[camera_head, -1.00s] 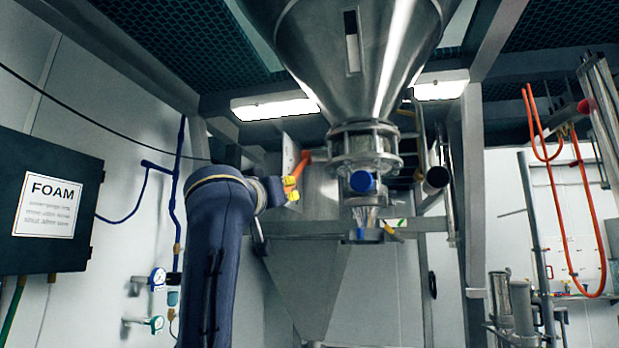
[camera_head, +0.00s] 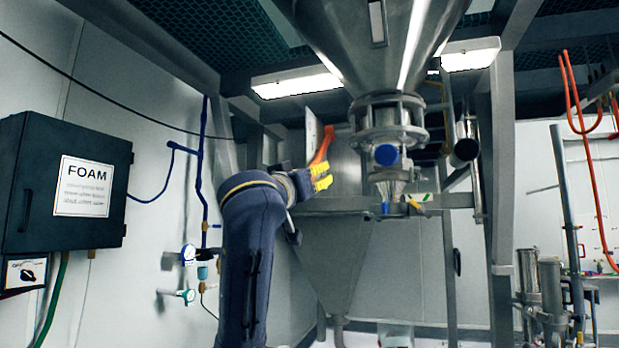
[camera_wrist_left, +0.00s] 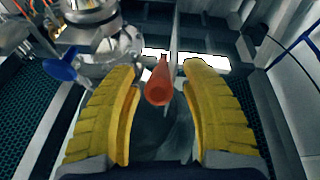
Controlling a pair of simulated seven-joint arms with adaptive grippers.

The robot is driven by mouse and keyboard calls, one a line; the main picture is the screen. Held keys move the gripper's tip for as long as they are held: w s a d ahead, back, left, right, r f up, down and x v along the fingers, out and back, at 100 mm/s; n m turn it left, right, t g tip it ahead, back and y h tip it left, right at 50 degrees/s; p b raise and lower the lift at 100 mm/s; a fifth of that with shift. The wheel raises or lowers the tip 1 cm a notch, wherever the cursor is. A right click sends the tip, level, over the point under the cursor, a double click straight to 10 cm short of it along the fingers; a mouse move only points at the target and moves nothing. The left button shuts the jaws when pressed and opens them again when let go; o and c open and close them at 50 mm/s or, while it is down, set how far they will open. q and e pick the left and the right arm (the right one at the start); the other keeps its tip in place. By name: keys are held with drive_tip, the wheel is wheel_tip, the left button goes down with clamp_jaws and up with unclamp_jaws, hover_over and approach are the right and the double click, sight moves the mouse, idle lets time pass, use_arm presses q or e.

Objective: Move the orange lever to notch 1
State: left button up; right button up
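The orange lever (camera_head: 321,147) is right of a pale upright plate (camera_head: 311,134), left of the hopper outlet. It slants down from upper right to my left gripper (camera_head: 320,177). In the left wrist view, the lever's rounded end (camera_wrist_left: 158,93) lies between the yellow fingers of my left gripper (camera_wrist_left: 162,80), with gaps on both sides. The fingers are open, and no grip on the lever shows. The plate's edge (camera_wrist_left: 175,30) is thin there. Notch marks cannot be made out. My right gripper is in neither view.
A black FOAM box (camera_head: 62,180) hangs on the left wall. Blue pipe and gauges (camera_head: 188,254) are behind my arm.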

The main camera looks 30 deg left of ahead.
use_arm(q)
drive_tip(key=v, duration=1.2)
idle(0.4)
idle(0.3)
